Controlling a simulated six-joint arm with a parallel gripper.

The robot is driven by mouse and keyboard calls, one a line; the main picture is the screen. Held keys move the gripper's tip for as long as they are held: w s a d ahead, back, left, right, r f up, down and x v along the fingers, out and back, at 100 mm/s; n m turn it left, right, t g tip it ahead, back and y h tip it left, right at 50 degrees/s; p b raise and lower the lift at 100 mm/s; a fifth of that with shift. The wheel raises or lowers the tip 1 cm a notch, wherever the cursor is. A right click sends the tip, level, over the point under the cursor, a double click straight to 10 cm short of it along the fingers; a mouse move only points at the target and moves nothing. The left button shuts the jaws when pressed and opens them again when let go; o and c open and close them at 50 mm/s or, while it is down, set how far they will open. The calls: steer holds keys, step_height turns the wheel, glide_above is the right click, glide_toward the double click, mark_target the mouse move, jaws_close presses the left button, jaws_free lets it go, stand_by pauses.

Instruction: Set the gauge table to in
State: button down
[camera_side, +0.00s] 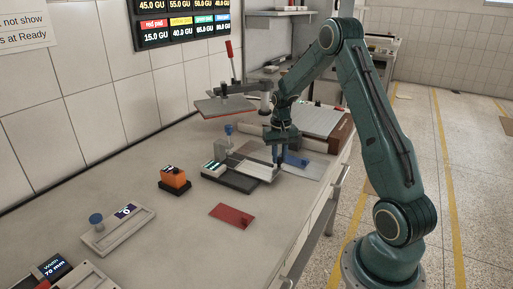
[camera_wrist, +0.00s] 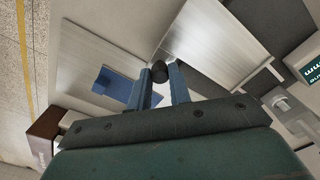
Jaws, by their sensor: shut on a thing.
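The gauge has a dark base (camera_side: 238,181) and a small display (camera_side: 213,168), whose reading is too small to make out. Its pale metal table (camera_side: 250,167) extends from the base toward my gripper; in the wrist view the shiny table (camera_wrist: 220,42) lies just ahead and right of the fingers. My gripper (camera_side: 276,164) points down at the table's right end. In the wrist view its two blue fingers (camera_wrist: 164,82) are shut on a black knob (camera_wrist: 158,71) by the table's near corner. The display shows partly at the wrist view's right edge (camera_wrist: 312,66).
A blue pad (camera_side: 293,159) lies just right of the gripper. A red pad (camera_side: 232,215) lies in front on the bench. An orange device (camera_side: 174,179) stands left. A press with a raised plate (camera_side: 225,105) stands behind. Bare bench lies between the red pad and the left fixtures.

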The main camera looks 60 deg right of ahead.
steer(key=w, duration=0.7)
steer(key=shift+w, duration=0.15)
steer(key=c, duration=1.4)
jaws_free()
steer(key=shift+w, duration=0.1)
steer(key=shift+c, duration=0.2)
steer(key=shift+o, duration=0.8)
steer(key=shift+r, duration=0.1)
step_height(320, 180, up, 14)
